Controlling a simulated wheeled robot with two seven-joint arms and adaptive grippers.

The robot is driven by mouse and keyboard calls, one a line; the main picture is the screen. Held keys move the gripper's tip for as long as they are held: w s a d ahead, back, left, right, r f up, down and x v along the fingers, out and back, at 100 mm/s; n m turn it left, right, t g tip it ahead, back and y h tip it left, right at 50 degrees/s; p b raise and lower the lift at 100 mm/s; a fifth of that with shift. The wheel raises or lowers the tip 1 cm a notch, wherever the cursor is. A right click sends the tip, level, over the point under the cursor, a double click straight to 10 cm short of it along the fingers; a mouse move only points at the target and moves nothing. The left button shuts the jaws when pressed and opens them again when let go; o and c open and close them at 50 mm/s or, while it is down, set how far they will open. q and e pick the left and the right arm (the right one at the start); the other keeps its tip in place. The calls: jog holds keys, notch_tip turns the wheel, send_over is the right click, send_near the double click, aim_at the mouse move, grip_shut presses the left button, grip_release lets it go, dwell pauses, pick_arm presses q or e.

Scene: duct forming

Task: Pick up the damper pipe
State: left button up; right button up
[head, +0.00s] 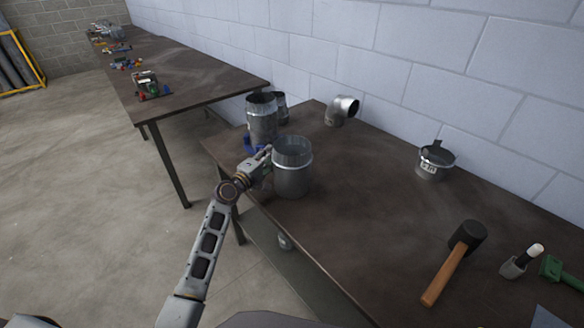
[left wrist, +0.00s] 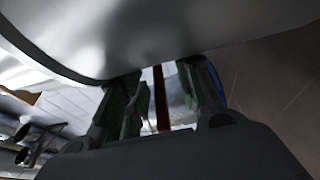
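A wide grey metal pipe (head: 292,172) stands upright near the left front edge of the workbench in the head view. I cannot tell for sure that it is the damper pipe. My left gripper (head: 266,156) is at its left side, close to the wall of the pipe. In the left wrist view a big curved metal surface (left wrist: 150,40) fills the top. There the two fingers of my left gripper (left wrist: 163,95) are apart, with background showing between them. Their tips meet the metal's lower edge, so contact is unclear. My right gripper is out of view.
Behind the pipe stand another metal pipe (head: 262,120) and a metal elbow (head: 340,110). A short labelled can-like piece (head: 435,162) stands farther right. A mallet (head: 455,260) lies at front right. The middle of the workbench (head: 360,200) is clear.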

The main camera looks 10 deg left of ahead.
pick_arm(q)
jog(key=shift+x, duration=1)
jog(key=shift+w, duration=0.15)
grip_shut()
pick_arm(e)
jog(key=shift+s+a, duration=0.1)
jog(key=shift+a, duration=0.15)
